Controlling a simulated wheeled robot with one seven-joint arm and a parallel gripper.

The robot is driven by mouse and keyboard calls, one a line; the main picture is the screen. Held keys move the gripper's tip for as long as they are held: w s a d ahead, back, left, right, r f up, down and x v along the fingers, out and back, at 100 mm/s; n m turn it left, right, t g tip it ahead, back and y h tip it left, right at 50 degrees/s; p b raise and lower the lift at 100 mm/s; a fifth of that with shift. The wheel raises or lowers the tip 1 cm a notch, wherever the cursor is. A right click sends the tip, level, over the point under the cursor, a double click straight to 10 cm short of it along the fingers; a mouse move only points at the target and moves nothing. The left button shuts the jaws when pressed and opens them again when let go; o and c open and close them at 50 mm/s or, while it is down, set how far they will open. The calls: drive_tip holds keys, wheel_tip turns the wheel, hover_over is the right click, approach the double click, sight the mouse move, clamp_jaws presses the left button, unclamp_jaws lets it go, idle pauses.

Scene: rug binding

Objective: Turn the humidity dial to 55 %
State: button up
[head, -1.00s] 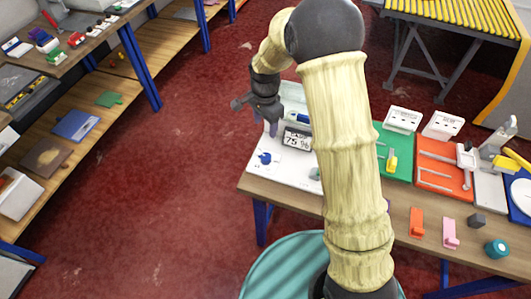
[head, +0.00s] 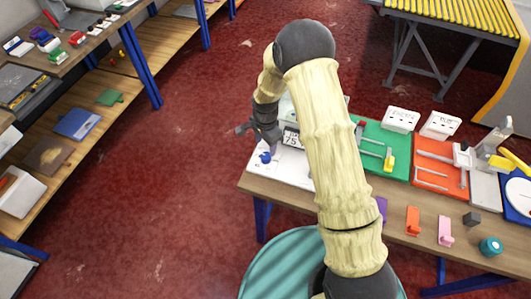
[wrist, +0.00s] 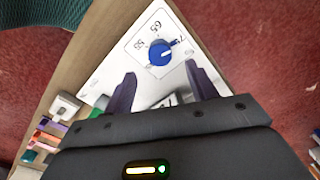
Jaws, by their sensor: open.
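The humidity dial is a blue round knob (wrist: 160,52) on a white panel (wrist: 107,75), with the marks 55, 65 and 75 around it. Its white pointer line aims at about the 75 mark. In the head view the knob (head: 265,157) sits near the panel's left end, and the display (head: 291,138) shows 75, partly hidden by my arm. My gripper (wrist: 160,72) is open, its two dark fingers spread on the near side of the knob in the wrist view. In the head view my gripper (head: 262,138) is just above the knob; contact cannot be told.
The panel lies on a wooden bench (head: 400,221). My arm crosses over the bench's left part. A green board (head: 403,141) and an orange board (head: 426,178) with fittings lie to the right. Several small blocks stand along the front edge. Red floor is open to the left.

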sight(265, 155)
wheel_tip(265, 155, down, 8)
drive_tip(key=shift+r+p, duration=0.25)
drive_tip(key=shift+p, duration=0.7)
drive_tip(key=shift+c, duration=0.5)
drive_tip(key=c, duration=0.9)
